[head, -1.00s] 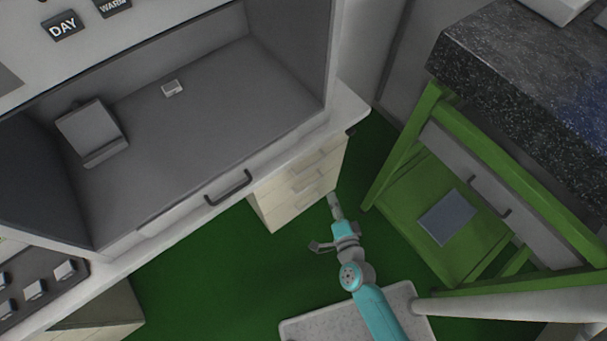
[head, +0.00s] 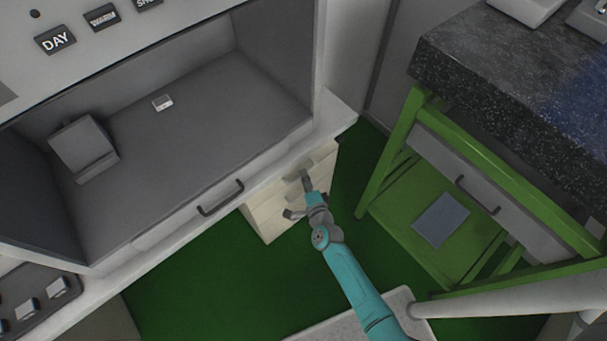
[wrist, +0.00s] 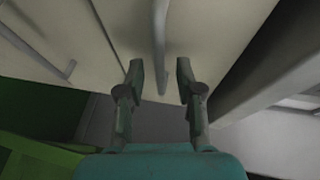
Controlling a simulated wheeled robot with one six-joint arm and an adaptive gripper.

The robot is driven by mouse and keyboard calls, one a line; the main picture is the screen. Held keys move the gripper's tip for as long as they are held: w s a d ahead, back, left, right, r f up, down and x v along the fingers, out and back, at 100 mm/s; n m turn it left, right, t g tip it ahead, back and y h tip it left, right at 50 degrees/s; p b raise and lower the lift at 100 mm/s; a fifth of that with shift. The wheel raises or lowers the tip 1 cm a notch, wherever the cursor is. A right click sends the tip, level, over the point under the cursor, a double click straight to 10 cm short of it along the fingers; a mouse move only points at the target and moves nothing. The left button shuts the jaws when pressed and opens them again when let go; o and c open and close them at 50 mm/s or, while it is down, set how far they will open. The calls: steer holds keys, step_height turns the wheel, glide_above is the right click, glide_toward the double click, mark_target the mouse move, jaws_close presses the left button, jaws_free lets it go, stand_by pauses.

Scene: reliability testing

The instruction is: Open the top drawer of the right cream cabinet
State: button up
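The right cream cabinet (head: 268,219) stands under the right end of the grey-white bench. Its drawer fronts face my arm, and my gripper hides part of them. My gripper (head: 306,178) is close in front of the upper drawer area. In the wrist view, my gripper (wrist: 160,82) is open, its two fingers apart. A grey bar handle (wrist: 160,45) on a cream drawer front lies between and just beyond the fingertips. A second handle (wrist: 70,70) shows on the drawer front to the left. I see no finger touching the handle, and the drawers look closed.
The bench cavity with its own dark handle (head: 221,197) is above and left of the cabinet. A green table (head: 405,120) with a dark speckled top stands at the right. Green floor (head: 190,290) is clear between.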

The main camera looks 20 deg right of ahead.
steer(key=shift+w+d+f, duration=0.1)
steer(key=shift+w+f, duration=0.1)
steer(key=shift+w, duration=0.8)
jaws_close()
